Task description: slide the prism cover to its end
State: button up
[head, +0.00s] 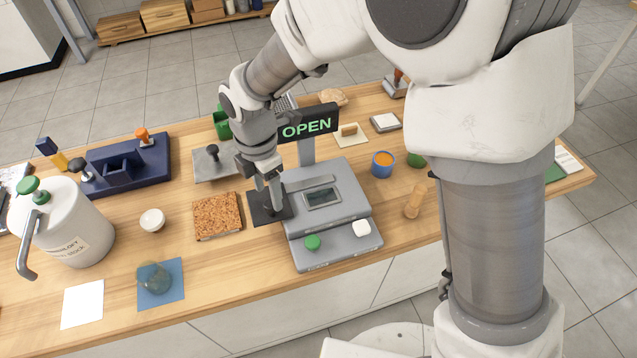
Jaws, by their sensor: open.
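A grey instrument (330,212) stands at the middle of the table, with a small display, a green button (312,242), a white button (361,228) and a sign (307,126) reading OPEN. A flat dark plate (257,214) lies against its left side; I take it for the prism cover, though my fingers partly hide it. My gripper (271,200) points down over this plate, with its fingers low at the plate's right part, near the instrument. The jaws are open. I cannot tell whether a finger touches the plate or its handle.
A cork mat (217,215) lies close left of the plate. A grey plate with a black knob (212,151) lies behind. A navy block (125,168) and white jug (65,225) stand left. A blue cup (382,165) and wooden piece (415,200) are right.

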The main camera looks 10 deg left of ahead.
aim_at(270, 203)
jog(key=shift+r+p, duration=1.4)
jog(key=shift+r, duration=0.65)
jog(key=shift+d+r, duration=0.1)
jog(key=shift+r, duration=0.05)
jog(key=w+d+r+m+t, duration=0.3)
jog(key=d+r+m, duration=0.95)
jog(key=d, duration=0.45)
jog(key=s+d+r+m+t, duration=0.1)
jog(key=s+d+r+m, duration=0.2)
jog(key=s+d+m, duration=0.2)
jog(key=s+d+r+m+t, duration=0.1)
jog(key=s+d+r+m, duration=0.2)
jog(key=d+m, duration=0.8)
jog(key=s, duration=0.2)
jog(key=shift+s+d+r+t, duration=0.2)
jog(key=shift+s+r+t, duration=0.05)
jog(key=shift+s+t, duration=0.1)
